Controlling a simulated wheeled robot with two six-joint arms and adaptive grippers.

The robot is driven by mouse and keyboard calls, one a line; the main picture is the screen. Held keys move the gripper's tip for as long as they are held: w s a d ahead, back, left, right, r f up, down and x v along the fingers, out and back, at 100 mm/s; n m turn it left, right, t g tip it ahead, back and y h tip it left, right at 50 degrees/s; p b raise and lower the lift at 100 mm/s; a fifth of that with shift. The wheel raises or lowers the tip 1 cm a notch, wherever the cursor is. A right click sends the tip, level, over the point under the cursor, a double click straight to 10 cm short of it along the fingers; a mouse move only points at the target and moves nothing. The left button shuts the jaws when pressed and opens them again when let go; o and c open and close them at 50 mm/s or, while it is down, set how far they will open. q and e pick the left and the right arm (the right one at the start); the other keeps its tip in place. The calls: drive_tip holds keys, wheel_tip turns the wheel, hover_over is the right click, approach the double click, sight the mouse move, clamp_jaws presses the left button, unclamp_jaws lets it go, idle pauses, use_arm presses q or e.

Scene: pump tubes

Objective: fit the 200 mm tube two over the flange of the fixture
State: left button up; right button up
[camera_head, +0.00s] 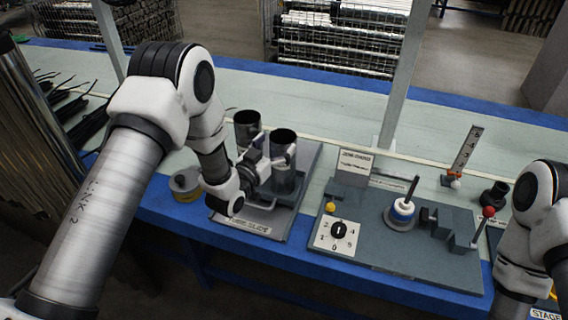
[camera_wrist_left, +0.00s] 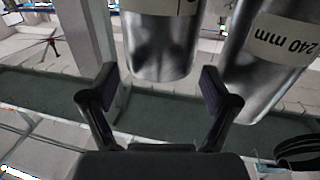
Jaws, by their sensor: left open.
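Two upright metal tubes stand in a grey tray (camera_head: 228,220) in the head view. The nearer tube (camera_head: 284,180) is beside my left gripper (camera_head: 273,161); the other tube (camera_head: 246,125) is behind and to its left. In the left wrist view, the open fingers (camera_wrist_left: 155,98) flank the lower end of one tube (camera_wrist_left: 162,50), whose label is cut off. Contact cannot be told. A second tube (camera_wrist_left: 270,50) at the right is labelled 240 mm.
The board also has a dial (camera_head: 338,234), a yellow knob and a red-tipped lever (camera_head: 488,212). A numbered upright scale (camera_head: 466,150) stands at the right. A yellowish can (camera_head: 185,184) is left of the tray. My right arm enters at lower right.

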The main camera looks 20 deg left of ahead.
sight(290, 131)
use_arm(q)
drive_tip(key=x, duration=0.3)
drive_tip(key=shift+w+d+f, duration=0.15)
drive_tip(key=shift+w+f, duration=0.15)
drive_tip(key=shift+f, duration=0.05)
drive_tip(key=shift+w, duration=0.25)
drive_tip(key=shift+s, duration=0.1)
drive_tip(key=c, duration=1.5)
drive_tip(key=shift+r, duration=0.1)
drive_tip(key=shift+r, duration=1.65)
drive_tip(key=s+d+r+b, duration=0.1)
drive_tip(key=s+d, duration=0.2)
drive_tip(key=s, duration=1.2)
drive_tip(key=shift+s+r, duration=0.3)
drive_tip(key=shift+s, duration=0.05)
drive_tip(key=shift+w+a+r, duration=0.1)
